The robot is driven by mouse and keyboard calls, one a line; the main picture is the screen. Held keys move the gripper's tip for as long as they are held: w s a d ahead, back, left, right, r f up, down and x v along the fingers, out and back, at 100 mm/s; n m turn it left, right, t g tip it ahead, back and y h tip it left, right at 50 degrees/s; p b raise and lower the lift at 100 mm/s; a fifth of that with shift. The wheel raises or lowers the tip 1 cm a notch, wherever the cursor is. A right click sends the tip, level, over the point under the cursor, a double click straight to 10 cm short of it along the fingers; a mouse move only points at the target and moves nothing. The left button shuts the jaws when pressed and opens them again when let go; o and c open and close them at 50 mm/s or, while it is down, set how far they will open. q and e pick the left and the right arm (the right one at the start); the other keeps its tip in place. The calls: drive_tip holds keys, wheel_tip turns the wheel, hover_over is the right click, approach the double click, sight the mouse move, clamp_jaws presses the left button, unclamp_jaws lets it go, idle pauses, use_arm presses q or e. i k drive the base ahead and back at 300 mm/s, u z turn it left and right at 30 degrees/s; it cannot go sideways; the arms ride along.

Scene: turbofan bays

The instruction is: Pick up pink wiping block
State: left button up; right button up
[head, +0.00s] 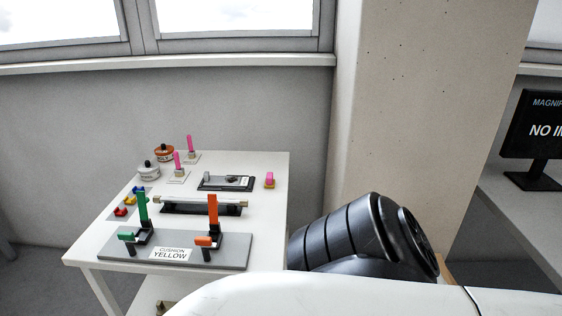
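A small pink block (269,177) sits on a tan base near the right edge of the white table. It looks like the pink wiping block. Two taller, thin pink pieces stand upright on small stands farther back, one at the left (177,160) and one behind it (190,143). Neither of my grippers is in view. The black arm joint in front to the right is mine and stands apart from the pink block in the picture.
The white table (272,225) carries a grey fixture (230,254) labelled "CUSHION YELLOW" with green and orange clamps. Behind are a metal bar on a black holder (200,209), a black tray (202,186) and two round containers (148,172). A monitor (538,130) stands right, beyond a pillar (425,100).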

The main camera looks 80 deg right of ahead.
sight(269, 184)
drive_tip(key=k, duration=0.15)
drive_tip(key=z, duration=1.25)
